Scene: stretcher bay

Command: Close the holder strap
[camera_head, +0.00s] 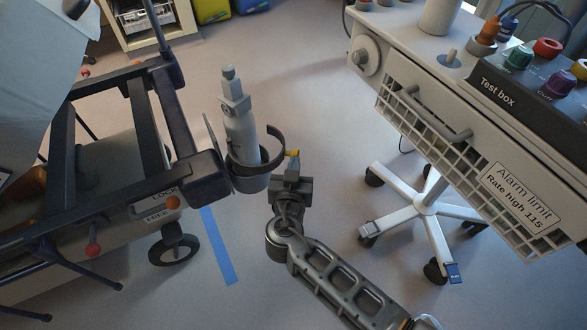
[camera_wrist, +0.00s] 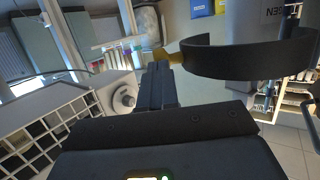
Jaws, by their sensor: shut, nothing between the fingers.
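A pale grey cylinder (camera_head: 240,130) stands upright in a dark holder (camera_head: 250,181) on the stretcher frame's end. The dark curved holder strap (camera_head: 278,140) arcs around the cylinder's right side, with a gap between them. A yellow tab (camera_head: 293,153) is at my gripper's tip. In the wrist view, the strap (camera_wrist: 240,63) crosses in front of the cylinder (camera_wrist: 255,25), and the yellow tab (camera_wrist: 170,56) sits at its left end. My gripper (camera_head: 292,168) is shut and empty, right beside the tab; its fingers (camera_wrist: 158,75) show just below it. Whether they touch is unclear.
The stretcher frame (camera_head: 145,130) with its wheel (camera_head: 173,250) fills the left. A white cart (camera_head: 440,110) with a test box (camera_head: 530,80) and wheeled base (camera_head: 428,208) stands at right. Blue tape (camera_head: 218,248) marks the floor. Open floor lies between stretcher and cart.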

